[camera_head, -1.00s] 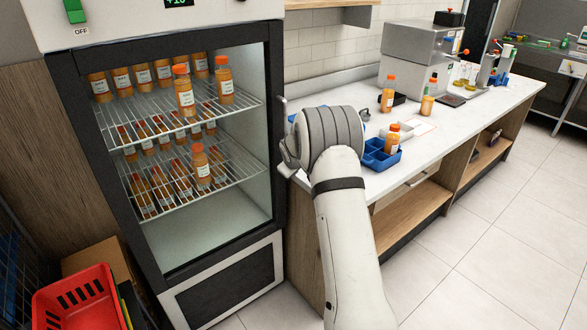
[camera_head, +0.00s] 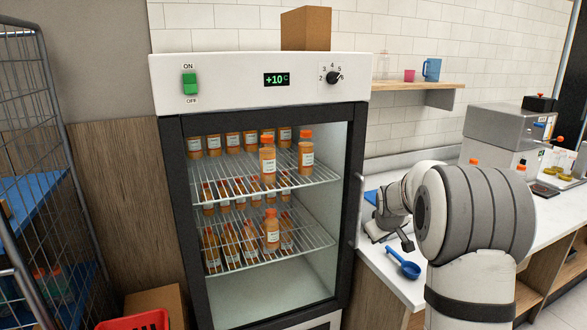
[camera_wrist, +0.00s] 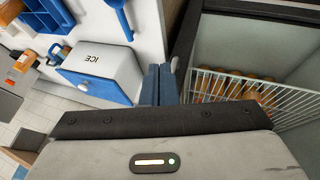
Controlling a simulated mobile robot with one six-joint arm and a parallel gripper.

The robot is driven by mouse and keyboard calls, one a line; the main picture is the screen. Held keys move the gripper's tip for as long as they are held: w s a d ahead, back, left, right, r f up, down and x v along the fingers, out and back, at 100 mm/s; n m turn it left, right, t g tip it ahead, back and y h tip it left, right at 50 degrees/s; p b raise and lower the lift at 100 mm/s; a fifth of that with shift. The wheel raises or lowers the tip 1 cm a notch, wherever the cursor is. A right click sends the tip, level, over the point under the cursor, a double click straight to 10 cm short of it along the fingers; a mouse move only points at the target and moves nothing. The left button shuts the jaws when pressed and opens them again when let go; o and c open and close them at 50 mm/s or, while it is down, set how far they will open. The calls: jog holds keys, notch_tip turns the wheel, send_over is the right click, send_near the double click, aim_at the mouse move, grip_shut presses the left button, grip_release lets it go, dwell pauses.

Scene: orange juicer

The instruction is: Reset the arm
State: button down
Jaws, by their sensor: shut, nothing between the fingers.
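My arm (camera_head: 478,215) stands at the right of the head view, in front of the counter and just right of the fridge. My gripper (camera_wrist: 160,70) shows in the wrist view with its two blue fingers together and empty. In that view the fingers lie between a white box marked ICE (camera_wrist: 98,75) and the fridge's wire shelf (camera_wrist: 270,90). In the head view I cannot make out the fingertips clearly.
A blue scoop (camera_head: 403,264) lies on the white counter (camera_head: 390,288). A wire cage (camera_head: 30,130) stands at the left and a red basket (camera_head: 135,322) low in front.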

jog(key=s+a+r+m+g, duration=0.1)
jog(key=s+a+r, duration=0.15)
jog(key=s, duration=0.45)
jog(key=s+a+r+m+y, duration=0.1)
jog(key=s+a, duration=0.2)
jog(key=s, duration=0.4)
jog(key=s+a+r+g, duration=0.1)
jog(key=s+a+r, duration=0.15)
jog(key=s, duration=0.45)
jog(key=s+a+f+m+g, duration=0.1)
jog(key=s+a, duration=0.1)
jog(key=s, duration=0.6)
jog(key=s+a+f+m, duration=0.1)
jog(key=s+a+f, duration=0.1)
jog(key=s, duration=0.7)
jog(key=shift+a+g+y, duration=0.4)
jog(key=shift+s+f, duration=0.1)
